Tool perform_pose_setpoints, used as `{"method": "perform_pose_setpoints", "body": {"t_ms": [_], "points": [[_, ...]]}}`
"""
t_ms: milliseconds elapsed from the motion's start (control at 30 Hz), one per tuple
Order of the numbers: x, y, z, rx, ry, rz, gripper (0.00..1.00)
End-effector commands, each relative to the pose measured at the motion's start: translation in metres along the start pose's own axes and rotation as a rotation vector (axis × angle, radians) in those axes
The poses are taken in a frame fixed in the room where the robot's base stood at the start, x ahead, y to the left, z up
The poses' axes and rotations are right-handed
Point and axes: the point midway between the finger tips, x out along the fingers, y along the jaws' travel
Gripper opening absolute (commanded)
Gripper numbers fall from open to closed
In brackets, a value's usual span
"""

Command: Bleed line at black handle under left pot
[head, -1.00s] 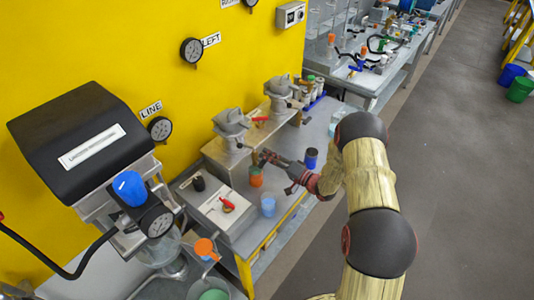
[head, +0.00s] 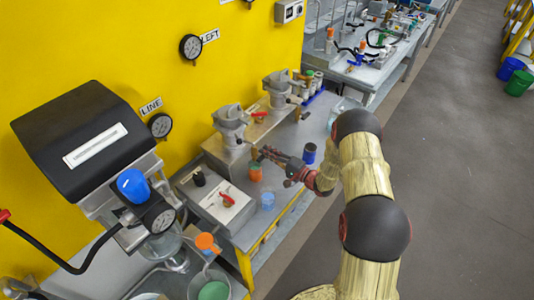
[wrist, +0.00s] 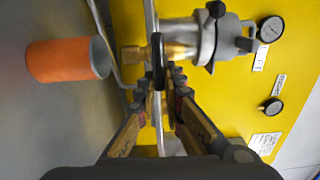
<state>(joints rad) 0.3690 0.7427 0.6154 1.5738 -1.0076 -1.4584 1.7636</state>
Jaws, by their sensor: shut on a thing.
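The left pot (head: 228,118) is a grey metal vessel on a grey bench block against the yellow wall. In the wrist view the pot (wrist: 205,42) lies sideways, with a brass valve (wrist: 178,51) coming off its bottom. The black handle (wrist: 158,62) is a thin dark bar across that brass valve. My gripper (wrist: 165,80) is shut on the black handle, with one finger on each side. In the head view my gripper (head: 262,153) is at the front of the block, above an orange cup (head: 255,174). The cup (wrist: 68,59) stands apart from the fingers. No flow shows.
A second pot (head: 278,88) stands farther back. A dark blue cup (head: 309,153) and a light blue cup (head: 267,201) stand nearby. Gauges marked LEFT (head: 191,47) and LINE (head: 160,125) are on the wall.

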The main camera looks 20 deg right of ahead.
Motion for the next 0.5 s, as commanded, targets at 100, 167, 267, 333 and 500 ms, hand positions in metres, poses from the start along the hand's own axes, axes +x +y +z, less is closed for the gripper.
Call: {"method": "perform_pose_setpoints", "body": {"t_ms": [100,167,267,333,500], "points": [[-0.0006,0.001,-0.001,0.001,0.003,0.002,0.0],[-0.0006,0.0011,-0.001,0.001,0.003,0.002,0.0],[-0.0006,0.001,-0.0008,0.0,0.003,0.002,0.15],[-0.0005,0.0009,-0.0006,0.0,0.002,0.002,0.19],[-0.0003,0.0006,-0.0003,0.0,0.001,0.001,0.28]]}}
